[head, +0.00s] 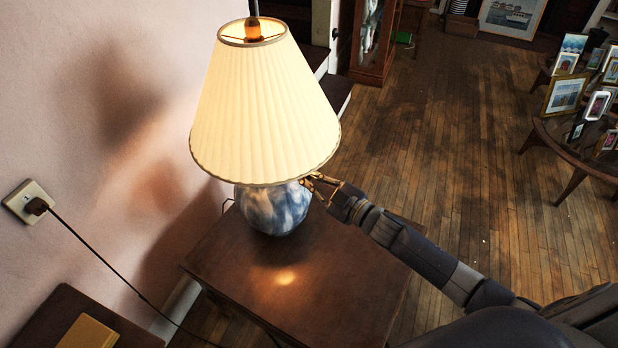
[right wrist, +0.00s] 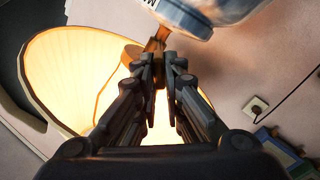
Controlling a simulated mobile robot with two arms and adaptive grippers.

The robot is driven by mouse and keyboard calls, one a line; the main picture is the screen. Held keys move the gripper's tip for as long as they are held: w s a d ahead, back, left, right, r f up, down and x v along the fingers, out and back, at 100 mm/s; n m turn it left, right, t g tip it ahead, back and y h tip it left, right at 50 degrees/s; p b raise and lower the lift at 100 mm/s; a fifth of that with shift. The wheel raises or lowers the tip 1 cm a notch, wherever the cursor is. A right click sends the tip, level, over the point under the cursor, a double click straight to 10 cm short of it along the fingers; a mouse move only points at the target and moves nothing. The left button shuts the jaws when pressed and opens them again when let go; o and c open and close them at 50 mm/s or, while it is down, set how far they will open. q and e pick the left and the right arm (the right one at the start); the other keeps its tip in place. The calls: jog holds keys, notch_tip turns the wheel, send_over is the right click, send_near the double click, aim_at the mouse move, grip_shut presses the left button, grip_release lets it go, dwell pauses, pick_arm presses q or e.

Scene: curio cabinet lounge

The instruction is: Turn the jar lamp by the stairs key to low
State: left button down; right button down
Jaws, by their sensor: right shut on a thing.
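The jar lamp (head: 268,110) stands on a dark wooden side table (head: 345,290) in the head view, with a pleated cream shade and a blue-and-white jar base (head: 272,208). It is lit. My right gripper (head: 312,184) is at the right side of the lamp, just under the shade's lower rim. In the right wrist view the fingers of my right gripper (right wrist: 160,68) are closed on the small brass key (right wrist: 157,38) below the shade (right wrist: 75,75). The key's setting cannot be read. My left gripper is not in view.
A wall socket (head: 30,202) with a plugged cord is on the left wall. A second table with a tan book (head: 88,332) is at lower left. Picture frames (head: 565,92) crowd a round table at right. Stairs (head: 335,88) are behind the lamp. The wooden floor (head: 450,140) between is clear.

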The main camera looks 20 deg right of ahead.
jog(key=n+b, duration=0.1)
jog(key=n, duration=0.2)
jog(key=n+b, duration=0.1)
jog(key=n, duration=0.3)
jog(key=n+b, duration=0.1)
jog(key=n, duration=0.3)
jog(key=shift+s+a+f+b, duration=0.15)
jog(key=shift+f+b, duration=0.25)
jog(key=c, duration=1.7)
grip_release()
